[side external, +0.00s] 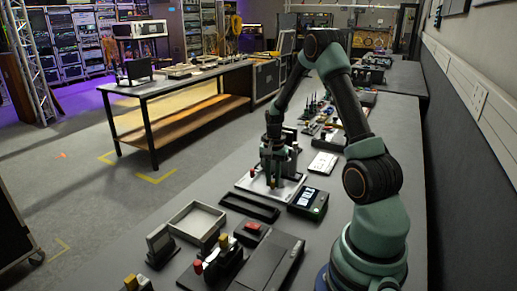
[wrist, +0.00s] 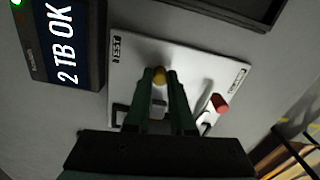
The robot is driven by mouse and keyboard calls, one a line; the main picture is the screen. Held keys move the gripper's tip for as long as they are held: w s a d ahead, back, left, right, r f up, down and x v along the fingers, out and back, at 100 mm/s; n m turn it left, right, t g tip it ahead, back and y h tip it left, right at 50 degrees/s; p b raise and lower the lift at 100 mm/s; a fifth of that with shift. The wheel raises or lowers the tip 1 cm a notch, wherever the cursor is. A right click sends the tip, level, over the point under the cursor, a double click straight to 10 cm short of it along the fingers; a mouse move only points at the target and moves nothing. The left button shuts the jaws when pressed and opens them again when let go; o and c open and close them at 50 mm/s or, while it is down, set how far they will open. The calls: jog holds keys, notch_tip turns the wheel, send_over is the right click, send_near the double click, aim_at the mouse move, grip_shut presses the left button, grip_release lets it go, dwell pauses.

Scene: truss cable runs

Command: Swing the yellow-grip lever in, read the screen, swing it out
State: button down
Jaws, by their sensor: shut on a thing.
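In the side external view my gripper (side external: 272,184) reaches down onto the white plate (side external: 255,186). The screen (wrist: 68,40) left of the plate in the wrist view reads "2 TB OK", with a green light at its corner. The screen also shows in the side external view (side external: 307,201). The lever's lower part is hidden.
A red grip (wrist: 219,103) stands on the plate, right of my fingers. The plate bears a "TEST" label (wrist: 117,48) and another at its right edge. A black tray (side external: 249,207), a grey open box (side external: 194,222) and more grips stand nearby on the bench.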

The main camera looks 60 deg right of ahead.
aim_at(273, 181)
jog(key=shift+w, duration=0.1)
jog(key=c, duration=0.8)
grip_release()
jog(key=shift+o, duration=0.2)
notch_tip(273, 181, up, 12)
jog(key=shift+r, duration=0.1)
jog(key=w+a+r+n+t+h, duration=0.1)
jog(key=a+r+n, duration=0.3)
jog(key=a, duration=0.3)
jog(key=a+r+n+t, duration=0.2)
jog(key=a+r+n, duration=0.2)
jog(key=a, duration=0.4)
jog(key=s+a+r+n+t, duration=0.1)
jog(key=s+a+n, duration=0.1)
jog(key=a+n, duration=0.2)
jog(key=s+a+r+n+t+y, duration=0.1)
jog(key=s+a+n, duration=0.2)
jog(key=a, duration=0.5)
jog(key=shift+s+a+r+n+t, duration=0.2)
jog(key=shift+n+t, duration=0.1)
jog(key=shift+n, duration=0.4)
